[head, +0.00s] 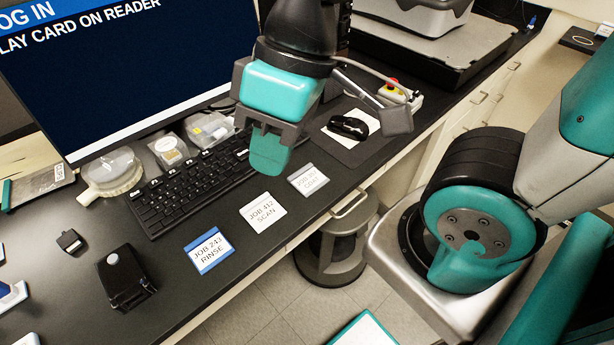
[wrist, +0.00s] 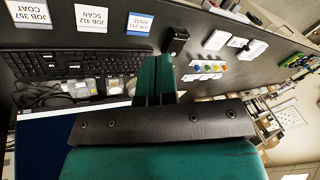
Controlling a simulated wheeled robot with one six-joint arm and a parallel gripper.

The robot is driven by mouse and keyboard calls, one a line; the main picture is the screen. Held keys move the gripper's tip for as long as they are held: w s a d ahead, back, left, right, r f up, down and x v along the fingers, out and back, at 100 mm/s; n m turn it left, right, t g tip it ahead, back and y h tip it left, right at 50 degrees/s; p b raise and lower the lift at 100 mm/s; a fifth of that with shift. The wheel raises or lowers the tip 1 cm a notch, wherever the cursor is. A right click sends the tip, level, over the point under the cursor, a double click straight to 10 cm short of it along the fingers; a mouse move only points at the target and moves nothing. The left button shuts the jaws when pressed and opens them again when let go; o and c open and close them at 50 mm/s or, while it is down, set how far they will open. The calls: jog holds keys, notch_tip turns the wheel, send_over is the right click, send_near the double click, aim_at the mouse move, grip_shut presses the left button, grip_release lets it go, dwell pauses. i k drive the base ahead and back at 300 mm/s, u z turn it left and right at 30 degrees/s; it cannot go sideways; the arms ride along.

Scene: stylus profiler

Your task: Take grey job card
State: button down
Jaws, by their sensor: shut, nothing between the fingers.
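The grey job card (head: 309,179), printed JOB 357 and COAT, lies flat near the front edge of the black bench, right of the other two cards. In the wrist view it also shows at the top left corner (wrist: 28,11). My gripper (head: 268,152) is shut and empty, held above the keyboard's right end, up and left of the grey card in the head view. In the wrist view its teal fingers (wrist: 154,82) are together, apart from all cards.
A white JOB 412 SCAN card (head: 264,213) and a blue-edged JOB 243 RINSE card (head: 208,250) lie left of the grey card. A keyboard (head: 190,185), monitor (head: 120,70), black device (head: 125,278) and computer mouse (head: 348,127) are nearby. A stool (head: 330,248) stands below.

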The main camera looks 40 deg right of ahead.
aim_at(308, 179)
jog(key=z, duration=0.05)
jog(key=k, duration=0.5)
jog(key=z, duration=1.35)
jog(key=i, duration=0.8)
jog(key=u, duration=1)
